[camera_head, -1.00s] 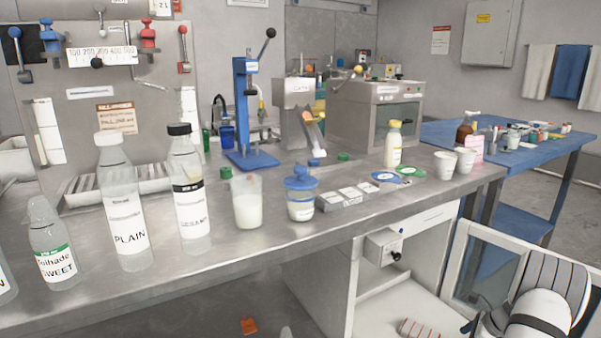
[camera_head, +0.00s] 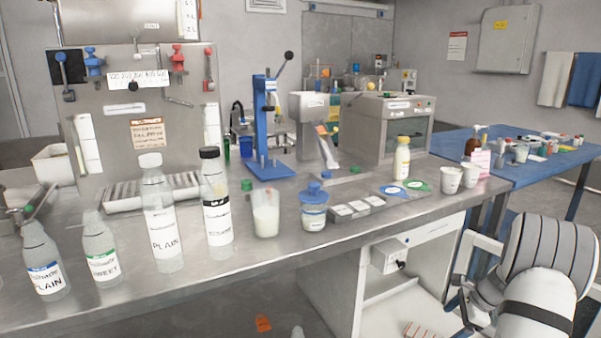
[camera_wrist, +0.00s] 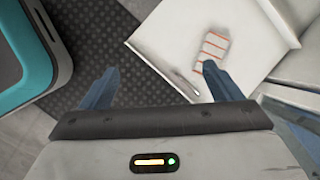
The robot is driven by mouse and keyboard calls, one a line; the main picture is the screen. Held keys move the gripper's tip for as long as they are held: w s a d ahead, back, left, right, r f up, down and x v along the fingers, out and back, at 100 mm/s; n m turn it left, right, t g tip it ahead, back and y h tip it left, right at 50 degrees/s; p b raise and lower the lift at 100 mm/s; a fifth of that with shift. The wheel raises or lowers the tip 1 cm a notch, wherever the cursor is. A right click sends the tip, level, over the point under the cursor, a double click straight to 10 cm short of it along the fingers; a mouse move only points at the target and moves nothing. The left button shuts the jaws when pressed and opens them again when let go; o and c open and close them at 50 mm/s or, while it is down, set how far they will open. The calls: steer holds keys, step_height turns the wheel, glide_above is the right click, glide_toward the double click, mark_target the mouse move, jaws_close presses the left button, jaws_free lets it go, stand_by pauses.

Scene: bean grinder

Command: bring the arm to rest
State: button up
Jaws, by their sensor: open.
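My gripper shows in the wrist view (camera_wrist: 160,85), its two blue-grey fingers spread apart with nothing between them. It points down over a dark textured floor strip and a white surface. In the head view my white arm is at the lower right, in front of the bench's open cabinet (camera_head: 385,305). The fingertips are hard to make out there.
The steel bench (camera_head: 330,240) carries bottles, jars, a blue press (camera_head: 268,130) and white cups (camera_head: 451,179). A blue table (camera_head: 540,170) stands behind at the right. A striped item (camera_wrist: 213,45) lies on the white surface (camera_wrist: 255,25) near the right finger.

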steer(key=s+a+r+n+h+p, duration=0.1)
steer(key=s+a+r+n+p, duration=0.25)
steer(key=a+r, duration=0.5)
steer(key=s+a+r+n+g+p, duration=0.15)
steer(key=a+r+n+p, duration=0.3)
steer(key=r, duration=0.65)
steer(key=s+a+r+n+h+p, duration=0.1)
steer(key=s+a+r+n+p, duration=0.2)
steer(key=a+r+p, duration=0.5)
steer(key=s+a+r+n+h+p, duration=0.1)
steer(key=s+a+r+n+p, duration=0.3)
steer(key=s+r, duration=0.4)
steer(key=s+a+r+n+p, duration=0.4)
steer(key=s+a+r+n, duration=0.2)
steer(key=s+r+n, duration=0.1)
step_height(320, 180, up, 2)
steer(key=shift+s+t+h, duration=0.4)
steer(key=shift+s+t, duration=0.05)
steer(key=shift+s, duration=0.4)
steer(key=shift+c, duration=0.4)
